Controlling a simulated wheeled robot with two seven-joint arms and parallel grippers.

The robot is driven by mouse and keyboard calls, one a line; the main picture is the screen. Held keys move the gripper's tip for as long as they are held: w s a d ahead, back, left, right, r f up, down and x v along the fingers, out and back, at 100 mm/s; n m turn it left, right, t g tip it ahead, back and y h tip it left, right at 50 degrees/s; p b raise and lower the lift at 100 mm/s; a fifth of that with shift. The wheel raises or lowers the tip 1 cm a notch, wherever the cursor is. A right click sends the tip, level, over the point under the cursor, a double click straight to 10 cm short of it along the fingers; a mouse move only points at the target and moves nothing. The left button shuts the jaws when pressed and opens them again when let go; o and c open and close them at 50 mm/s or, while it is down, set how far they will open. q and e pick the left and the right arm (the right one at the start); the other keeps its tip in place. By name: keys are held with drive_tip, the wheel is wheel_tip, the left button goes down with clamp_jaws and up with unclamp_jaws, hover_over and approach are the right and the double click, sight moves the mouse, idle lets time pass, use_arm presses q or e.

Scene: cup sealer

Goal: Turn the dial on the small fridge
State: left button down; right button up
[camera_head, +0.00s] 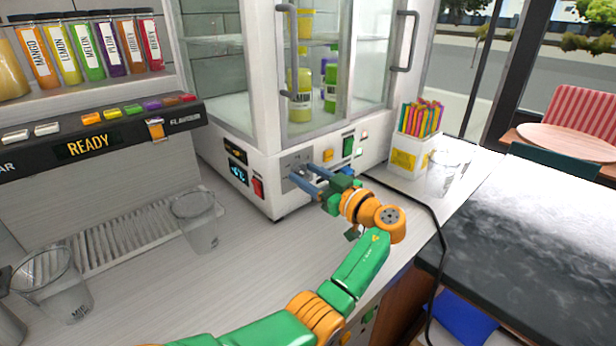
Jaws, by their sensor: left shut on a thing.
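The small fridge (262,135) is a white cabinet with glass doors, standing at the back middle of the counter. Its lower front panel carries small displays, a red switch (258,187), a yellow button and a green button (348,146). My left gripper (296,176) reaches in from the lower right of the fridge, with its blue fingers against the grey plate on the panel. The fingers are shut on the dial, which they mostly hide. My right gripper is not in view.
Clear cups (196,220) stand at the left of the counter by a drip grate (130,236). A straw box (412,155) and another clear cup (446,172) stand right of the fridge. A black cable runs along the counter's right side.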

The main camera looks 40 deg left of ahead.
use_arm(q)
drive_tip(key=m+b, duration=0.1)
drive_tip(key=m, duration=0.2)
drive_tip(key=shift+f, duration=0.15)
drive_tip(key=shift+m+b, duration=0.35)
drive_tip(key=shift+m, duration=0.65)
drive_tip(key=m, duration=0.2)
drive_tip(key=shift+m, duration=0.4)
drive_tip(key=m, duration=0.2)
drive_tip(key=shift+w+m+p, duration=0.1)
drive_tip(key=shift+m+p, duration=0.2)
drive_tip(key=shift+p, duration=0.1)
drive_tip(key=m+p, duration=0.1)
drive_tip(key=m, duration=0.1)
drive_tip(key=shift+m, duration=0.4)
drive_tip(key=m+p, duration=0.1)
drive_tip(key=m, duration=0.2)
drive_tip(key=shift+p, duration=0.35)
drive_tip(key=shift+m+p, duration=0.6)
drive_tip(key=shift+m, duration=0.9)
